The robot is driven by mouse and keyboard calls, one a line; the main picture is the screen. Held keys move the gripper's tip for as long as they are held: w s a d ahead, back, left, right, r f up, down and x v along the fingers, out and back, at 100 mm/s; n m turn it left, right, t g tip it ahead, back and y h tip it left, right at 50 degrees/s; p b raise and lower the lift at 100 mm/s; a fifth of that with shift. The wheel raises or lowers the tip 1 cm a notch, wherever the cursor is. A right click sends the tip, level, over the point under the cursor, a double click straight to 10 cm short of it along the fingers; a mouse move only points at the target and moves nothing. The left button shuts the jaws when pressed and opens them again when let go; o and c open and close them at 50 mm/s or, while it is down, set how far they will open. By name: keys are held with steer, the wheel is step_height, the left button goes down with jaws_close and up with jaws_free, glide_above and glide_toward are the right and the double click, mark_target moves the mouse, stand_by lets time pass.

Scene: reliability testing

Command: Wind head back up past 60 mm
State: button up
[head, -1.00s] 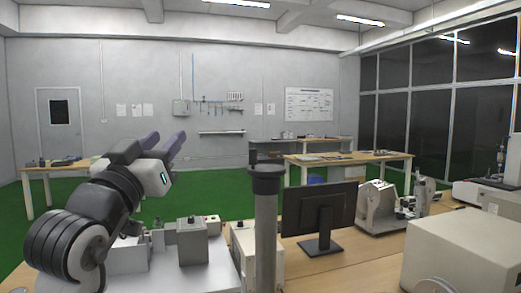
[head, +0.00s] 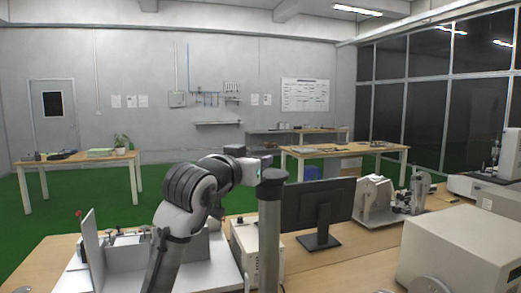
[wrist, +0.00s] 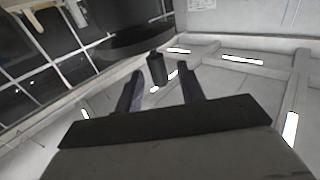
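A grey upright column (head: 269,240) with a dark round cap (head: 271,178) stands in the foreground of the head view. My gripper (head: 250,156) is just behind and left of this cap, with its fingers partly hidden. In the wrist view my gripper (wrist: 160,85) is open, its two fingers apart. A small dark cylindrical knob (wrist: 157,68) appears between the fingertips, with clear space on both sides. It joins a large dark disc (wrist: 135,42), which looks like a handwheel. I cannot make out the head or any millimetre reading.
A monitor (head: 318,212) stands right of the column, with a metal instrument (head: 374,200) beside it. A large beige box (head: 458,255) fills the right front. At left, a bench fixture has an upright light plate (head: 91,242) and a red knob (head: 79,213).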

steer(key=shift+p+x, duration=0.4)
steer(key=shift+x, duration=1.2)
jaws_close()
